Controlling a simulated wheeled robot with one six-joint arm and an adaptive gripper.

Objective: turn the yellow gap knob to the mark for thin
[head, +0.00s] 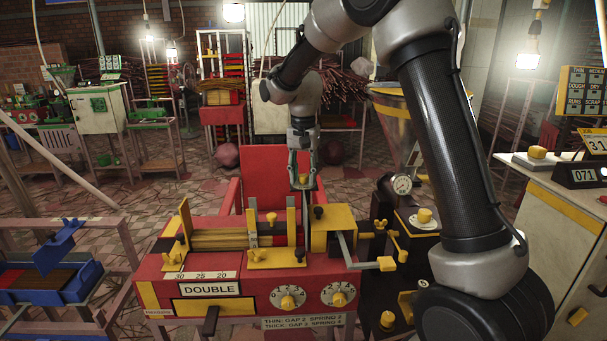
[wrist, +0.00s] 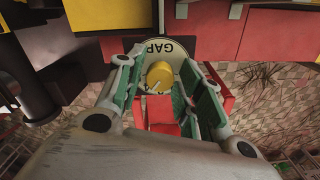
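In the wrist view, a yellow knob (wrist: 159,76) with a white pointer line sits on a pale round dial lettered GAP (wrist: 165,48), seen upside down. The pointer slants to the lower left of that picture. My gripper (wrist: 162,70) is open, with one green-padded finger on each side of the knob and space visible between pads and knob. The dial's marks are mostly hidden or too small to read.
The front panel has two yellow-knobbed dials (head: 287,299) and a plate (head: 303,321) reading THIN: GAP 2. A yellow block and crank handle (head: 345,250) stand right of my gripper. A red chair-like piece (head: 268,165) is behind. A pressure gauge (head: 402,184) stands right.

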